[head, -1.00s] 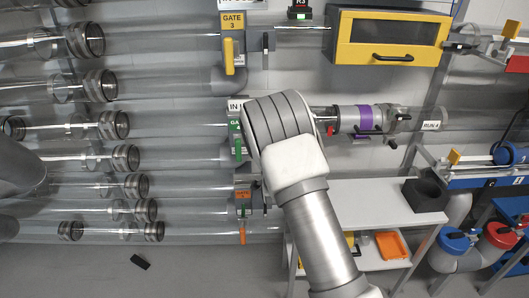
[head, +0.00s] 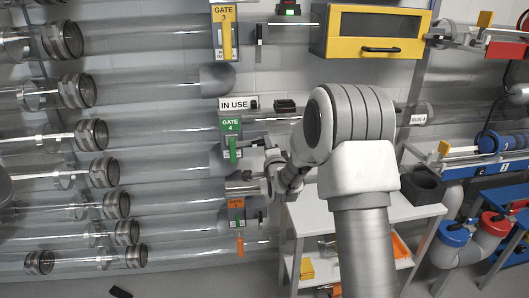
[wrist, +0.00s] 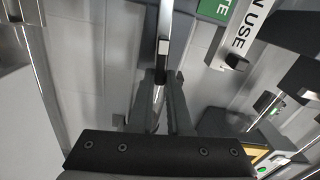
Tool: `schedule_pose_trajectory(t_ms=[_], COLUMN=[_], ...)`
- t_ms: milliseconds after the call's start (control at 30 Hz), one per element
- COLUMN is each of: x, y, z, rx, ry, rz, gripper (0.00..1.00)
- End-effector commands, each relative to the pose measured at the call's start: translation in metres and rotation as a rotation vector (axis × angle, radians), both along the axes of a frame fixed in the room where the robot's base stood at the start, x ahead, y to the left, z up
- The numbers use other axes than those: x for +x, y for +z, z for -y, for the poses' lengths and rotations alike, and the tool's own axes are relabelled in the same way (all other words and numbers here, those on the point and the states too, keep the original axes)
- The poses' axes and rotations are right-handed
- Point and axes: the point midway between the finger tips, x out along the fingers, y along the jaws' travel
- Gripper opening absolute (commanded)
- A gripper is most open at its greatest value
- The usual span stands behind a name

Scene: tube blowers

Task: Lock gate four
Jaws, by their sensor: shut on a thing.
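Gate four has a green sign (head: 230,126) and a green upright handle (head: 233,149) on the clear tube wall in the head view. The white IN USE sign (head: 237,104) is just above it; part of it also shows in the wrist view (wrist: 239,43). My gripper (head: 267,150) is just right of the green handle, at gate four's height. In the wrist view my gripper (wrist: 160,84) is shut on a narrow dark and silver bar (wrist: 164,45) that runs up between the fingers. The bar's far end is out of view.
Gate three with a yellow handle (head: 227,38) is above, and an orange-handled gate (head: 239,243) is below. A yellow cabinet (head: 369,33) is at upper right. A white table (head: 418,211) with a dark block (head: 424,187) stands right of my arm.

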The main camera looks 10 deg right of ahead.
Motion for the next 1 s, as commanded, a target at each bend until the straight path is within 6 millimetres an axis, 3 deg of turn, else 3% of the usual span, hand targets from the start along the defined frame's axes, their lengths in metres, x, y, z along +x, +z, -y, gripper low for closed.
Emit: schedule_pose_trajectory(t_ms=[300,867,900,1000], x=[-0.0001,-0.0001,-0.0001,0.0], y=[-0.0044,-0.0039,-0.004,-0.004], z=[-0.0013,-0.002,-0.002,-0.0016], rx=[0.128,0.158,0.157,0.157], ry=[0.003,0.003,0.003,0.003], rz=[0.003,0.002,0.002,0.003], gripper=[0.0,0.0,0.22,0.4])
